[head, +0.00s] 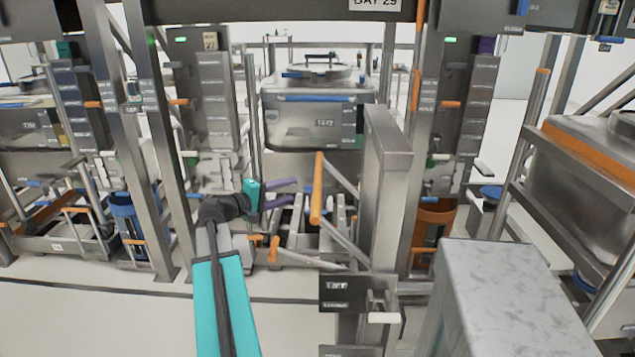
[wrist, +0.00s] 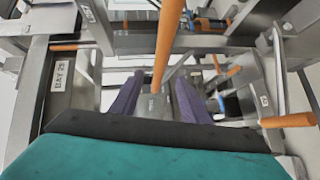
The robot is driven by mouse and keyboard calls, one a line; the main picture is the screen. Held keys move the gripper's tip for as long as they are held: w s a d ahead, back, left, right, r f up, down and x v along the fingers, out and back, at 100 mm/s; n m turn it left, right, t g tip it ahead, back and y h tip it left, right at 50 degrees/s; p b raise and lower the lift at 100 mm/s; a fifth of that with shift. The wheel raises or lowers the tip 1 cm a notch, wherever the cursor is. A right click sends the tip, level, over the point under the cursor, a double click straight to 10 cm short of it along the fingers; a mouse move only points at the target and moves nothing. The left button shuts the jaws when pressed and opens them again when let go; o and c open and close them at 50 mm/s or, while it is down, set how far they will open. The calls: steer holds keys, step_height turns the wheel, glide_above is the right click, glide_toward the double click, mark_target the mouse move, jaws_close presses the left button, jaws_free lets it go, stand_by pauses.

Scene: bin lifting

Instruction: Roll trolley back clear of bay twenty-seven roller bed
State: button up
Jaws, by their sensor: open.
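The trolley seems to be the wheeled lift frame with a grey column (head: 385,170) and a box marked LIFT (head: 345,292), near the middle of the head view. An orange handle bar (head: 317,188) stands left of the column. My gripper (head: 296,191) has two purple fingers, spread apart and empty, just left of this bar. In the wrist view an orange bar (wrist: 168,40) runs down between the fingers (wrist: 156,88) in the picture; I cannot tell whether it touches them. A steel bin (head: 315,125) sits in the bay behind. The roller bed is not clear to make out.
The overhead sign (head: 375,3) reads BAY 29. Steel posts (head: 150,150) flank the bay. A grey block (head: 500,295) stands at the near right, and a rack with a steel tank (head: 590,165) at the far right. The floor at the near left (head: 90,315) is clear.

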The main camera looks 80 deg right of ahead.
mark_target(318, 182)
steer(key=shift+d, duration=0.1)
steer(key=p+x, duration=0.2)
steer(key=x, duration=1.1)
steer(key=shift+s+d+f, duration=0.1)
steer(key=shift+s+d, duration=0.1)
jaws_close()
steer(key=shift+d, duration=0.1)
